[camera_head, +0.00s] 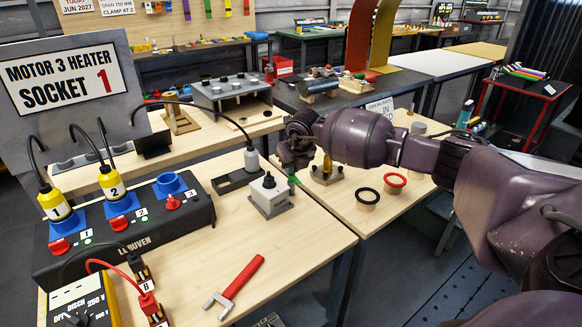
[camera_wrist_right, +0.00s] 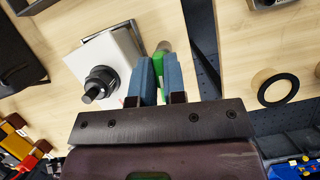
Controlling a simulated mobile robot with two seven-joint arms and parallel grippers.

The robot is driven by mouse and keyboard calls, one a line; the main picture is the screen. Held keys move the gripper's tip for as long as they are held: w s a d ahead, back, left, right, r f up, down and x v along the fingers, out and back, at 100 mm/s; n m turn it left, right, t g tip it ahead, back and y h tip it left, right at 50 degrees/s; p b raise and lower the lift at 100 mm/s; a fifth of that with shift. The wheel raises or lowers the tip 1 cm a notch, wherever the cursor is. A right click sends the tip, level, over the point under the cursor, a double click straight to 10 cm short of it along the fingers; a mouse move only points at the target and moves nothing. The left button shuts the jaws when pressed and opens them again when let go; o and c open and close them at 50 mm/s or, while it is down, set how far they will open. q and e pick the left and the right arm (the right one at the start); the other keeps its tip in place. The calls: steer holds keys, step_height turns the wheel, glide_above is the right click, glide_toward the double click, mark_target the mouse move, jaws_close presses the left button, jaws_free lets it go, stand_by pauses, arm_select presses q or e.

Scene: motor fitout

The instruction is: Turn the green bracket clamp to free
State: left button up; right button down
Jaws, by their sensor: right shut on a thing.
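The green bracket clamp (camera_head: 293,179) shows as a small green piece at the right side of a white and grey block (camera_head: 270,193) with a dark knob on top. My right gripper (camera_head: 295,165) reaches down over it from the right, and its wrist hides much of the fingers. In the right wrist view the blue fingers (camera_wrist_right: 159,78) are shut on the green clamp (camera_wrist_right: 162,66), beside the white block (camera_wrist_right: 103,58) with its black knob. Most of the clamp is hidden between the fingers. My left gripper is not in view.
A red-handled wrench (camera_head: 240,284) lies near the front table edge. A black socket box (camera_head: 130,243) with yellow plugs stands left. A brass-coloured fitting (camera_head: 326,172) and black and red rings (camera_head: 394,181) lie on the right table. A gap separates the two tables.

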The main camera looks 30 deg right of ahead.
steer(key=shift+n+y, duration=0.3)
steer(key=shift+n, duration=0.6)
steer(key=c, duration=1.2)
jaws_free()
steer(key=p+v, duration=0.1)
steer(key=v, duration=0.9)
steer(key=shift+s+r, duration=0.25)
steer(key=shift+r, duration=0.1)
